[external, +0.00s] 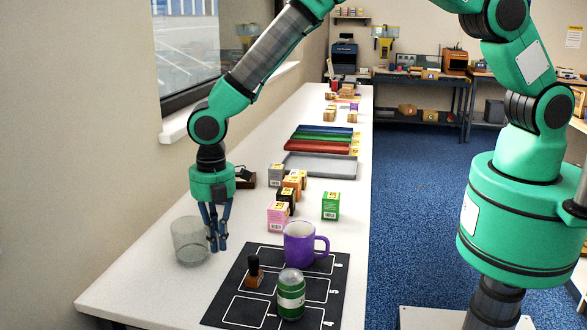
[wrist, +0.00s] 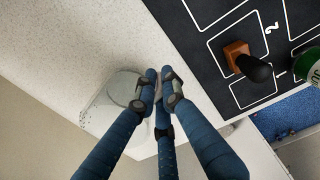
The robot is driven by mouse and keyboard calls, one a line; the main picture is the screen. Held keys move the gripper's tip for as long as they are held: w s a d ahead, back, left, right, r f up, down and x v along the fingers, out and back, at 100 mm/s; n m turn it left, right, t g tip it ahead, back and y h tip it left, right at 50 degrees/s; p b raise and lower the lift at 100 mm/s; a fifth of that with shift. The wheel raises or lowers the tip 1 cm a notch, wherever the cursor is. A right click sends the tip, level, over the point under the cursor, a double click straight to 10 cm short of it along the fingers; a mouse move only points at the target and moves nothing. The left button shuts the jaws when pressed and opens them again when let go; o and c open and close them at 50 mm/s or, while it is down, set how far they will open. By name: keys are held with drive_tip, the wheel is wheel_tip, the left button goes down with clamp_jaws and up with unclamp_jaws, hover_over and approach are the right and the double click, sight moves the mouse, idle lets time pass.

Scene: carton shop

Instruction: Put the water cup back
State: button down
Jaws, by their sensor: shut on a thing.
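The water cup is a clear glass (external: 188,242) at the left end of the white table. My gripper (external: 217,243) points down at the cup's right side, with its fingers together at the wall and shut on it. In the wrist view the fingertips (wrist: 160,82) meet at the edge of the see-through cup (wrist: 112,102). The cup looks about upright; I cannot tell whether its base touches the table. The black mat (external: 232,291) with white outlined, numbered cells lies to the right of the cup.
On the mat stand a purple mug (external: 299,246), a wooden stamp (external: 254,272) with a dark handle and a green-labelled jar (external: 291,295). Several small cartons (external: 278,216) stand behind it, then a grey tray (external: 320,167). The wall is close on the left.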

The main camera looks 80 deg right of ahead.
drive_tip(key=c, duration=1.9)
unclamp_jaws()
drive_tip(key=shift+f, duration=0.1)
drive_tip(key=shift+o, duration=0.2)
wheel_tip(320, 180, up, 12)
drive_tip(key=shift+p, duration=0.35)
drive_tip(key=shift+d, duration=0.1)
drive_tip(key=shift+r, duration=0.2)
